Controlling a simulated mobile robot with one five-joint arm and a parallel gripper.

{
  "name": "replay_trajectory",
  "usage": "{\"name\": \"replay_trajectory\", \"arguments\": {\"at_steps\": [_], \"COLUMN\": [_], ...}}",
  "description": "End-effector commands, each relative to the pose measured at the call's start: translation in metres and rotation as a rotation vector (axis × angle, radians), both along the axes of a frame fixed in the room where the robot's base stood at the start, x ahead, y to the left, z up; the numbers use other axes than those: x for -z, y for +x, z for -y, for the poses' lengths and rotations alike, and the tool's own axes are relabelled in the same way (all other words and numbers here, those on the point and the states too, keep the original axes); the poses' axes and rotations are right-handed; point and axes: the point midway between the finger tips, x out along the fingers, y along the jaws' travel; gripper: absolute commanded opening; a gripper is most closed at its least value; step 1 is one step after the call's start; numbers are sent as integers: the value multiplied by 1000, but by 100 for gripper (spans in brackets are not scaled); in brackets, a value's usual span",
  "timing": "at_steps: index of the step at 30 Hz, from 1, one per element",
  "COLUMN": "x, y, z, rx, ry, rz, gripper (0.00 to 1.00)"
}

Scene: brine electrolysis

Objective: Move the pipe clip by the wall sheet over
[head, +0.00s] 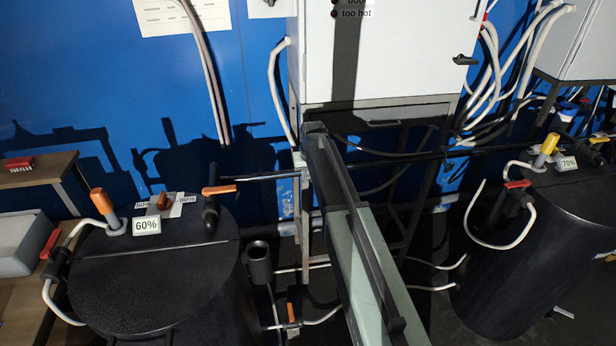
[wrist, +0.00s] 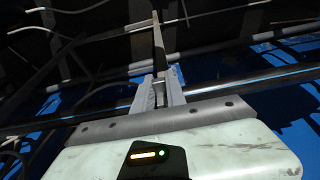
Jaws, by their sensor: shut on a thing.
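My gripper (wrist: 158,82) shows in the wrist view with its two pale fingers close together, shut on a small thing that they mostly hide. I take it for the pipe clip, but its shape is not clear. A dark pipe (wrist: 80,122) runs across the view just behind the fingers. In the head view my arm reaches away over the middle and hides most of my gripper. The dark pipe (head: 270,176) meets the arm's far end there, in front of the blue wall. A white wall sheet (head: 180,14) hangs at the upper left, left of my arm.
A black tank marked 60% (head: 150,280) stands at the left, and another marked 70% (head: 530,250) at the right. A grey cabinet (head: 390,70) on a metal frame stands behind my arm. Hoses (head: 207,75) hang below the wall sheet.

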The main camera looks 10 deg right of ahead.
Motion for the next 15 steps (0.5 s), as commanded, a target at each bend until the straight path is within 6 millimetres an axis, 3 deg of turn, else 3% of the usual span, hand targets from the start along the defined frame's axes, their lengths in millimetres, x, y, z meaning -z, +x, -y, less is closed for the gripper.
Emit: {"name": "replay_trajectory", "arguments": {"at_steps": [9,10,12,15], "x": [0,0,0,0], "y": [1,1,1,0], "z": [0,0,0,0], "rx": [0,0,0,0], "ry": [0,0,0,0], "rz": [1,1,1,0], "gripper": [0,22,38,38]}}
